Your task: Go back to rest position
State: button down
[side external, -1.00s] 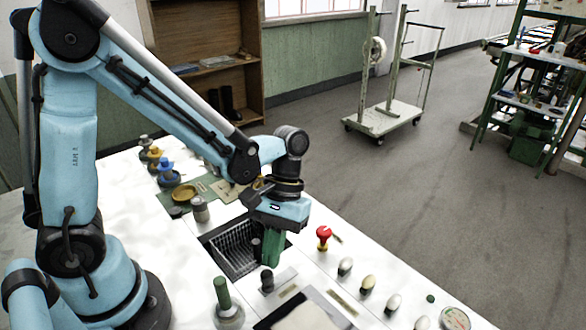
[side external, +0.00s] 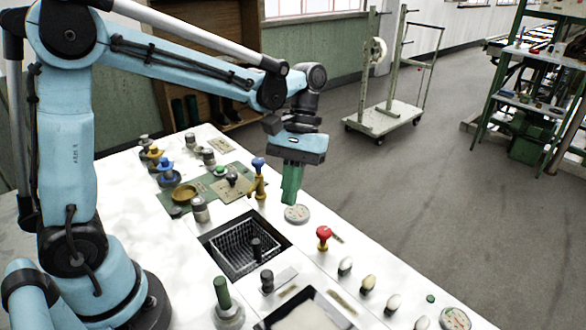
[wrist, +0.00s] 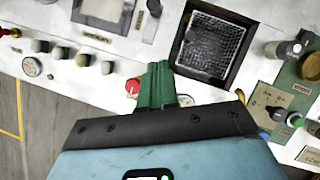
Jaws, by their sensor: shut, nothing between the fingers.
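My gripper (side external: 290,192) has green fingers that are shut and empty. It hangs above the far edge of the white worktop (side external: 290,225), over a round dial (side external: 297,214) and clear of the surface. In the wrist view the shut fingers (wrist: 156,84) show above the worktop, with the sunken wire basket (wrist: 210,45) beyond them to the right. A black-topped post (side external: 256,248) stands at the basket (side external: 235,245) in the side view.
A red knob (side external: 323,234) and several pale knobs (side external: 368,284) line the worktop's edge. A blue-topped brass lever (side external: 258,178) stands left of my gripper. A green panel (side external: 200,197) carries more controls. A wheeled cart (side external: 384,118) stands on open floor behind.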

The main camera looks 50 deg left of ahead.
jog(key=s+a+r+m+t+y, duration=0.1)
jog(key=s+a+m+t, duration=0.3)
jog(key=t, duration=0.7)
jog(key=shift+a+r+m+y, duration=0.4)
jog(key=shift+m+y, duration=0.2)
jog(key=shift+m, duration=0.1)
jog(key=shift+w, duration=0.1)
